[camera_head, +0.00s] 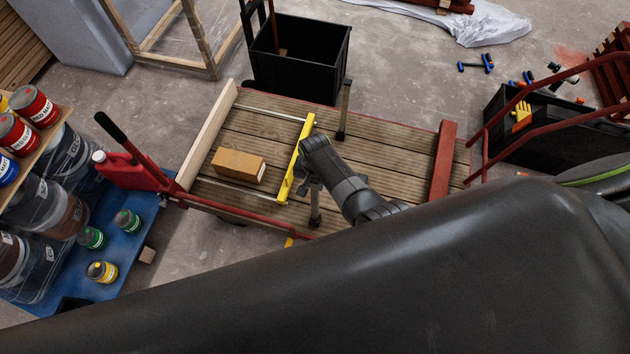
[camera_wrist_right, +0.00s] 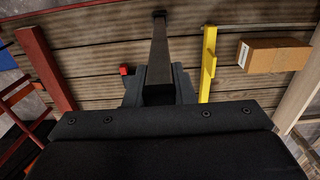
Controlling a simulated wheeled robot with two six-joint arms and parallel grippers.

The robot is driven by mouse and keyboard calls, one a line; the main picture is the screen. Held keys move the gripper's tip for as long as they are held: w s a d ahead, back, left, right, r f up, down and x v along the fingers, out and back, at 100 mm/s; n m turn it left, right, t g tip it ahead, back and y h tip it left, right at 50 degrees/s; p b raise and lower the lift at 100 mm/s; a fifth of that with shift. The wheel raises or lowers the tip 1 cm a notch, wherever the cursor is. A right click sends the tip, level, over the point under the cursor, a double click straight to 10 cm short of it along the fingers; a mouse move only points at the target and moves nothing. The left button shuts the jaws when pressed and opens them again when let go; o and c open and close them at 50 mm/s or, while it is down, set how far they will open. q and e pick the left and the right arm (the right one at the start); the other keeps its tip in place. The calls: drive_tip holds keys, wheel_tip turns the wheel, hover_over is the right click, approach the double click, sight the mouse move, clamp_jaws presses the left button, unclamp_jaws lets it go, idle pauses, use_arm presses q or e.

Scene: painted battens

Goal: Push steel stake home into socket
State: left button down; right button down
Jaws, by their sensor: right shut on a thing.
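My right gripper (camera_head: 311,184) is over the near part of the cart's slatted wooden deck (camera_head: 385,160), right of a yellow bar. It is shut on a steel stake (camera_head: 315,212), whose lower part shows below the jaws and reaches toward the deck's near edge. In the right wrist view the stake (camera_wrist_right: 159,50) runs out from between the jaws (camera_wrist_right: 159,92) to a dark end. The socket is not clear, and I cannot tell how deep the stake sits. A similar stake (camera_head: 344,108) stands upright at the deck's far edge. My left gripper is not in view.
The yellow bar (camera_head: 298,158) and a cardboard box (camera_head: 239,165) lie left of the gripper. A red beam (camera_head: 444,160) lies to the right. A black bin (camera_head: 300,58) stands beyond the deck. Paint cans (camera_head: 103,271) sit at the left.

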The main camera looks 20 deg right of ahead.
drive_tip(key=shift+f+b, duration=1.65)
drive_tip(key=shift+f, duration=0.4)
drive_tip(key=c, duration=1.1)
unclamp_jaws()
drive_tip(key=shift+c, duration=0.2)
drive_tip(key=shift+r, duration=0.5)
wheel_tip(320, 180, up, 16)
drive_tip(key=p, duration=0.3)
drive_tip(key=shift+r+p, duration=0.25)
drive_tip(key=shift+p, duration=0.1)
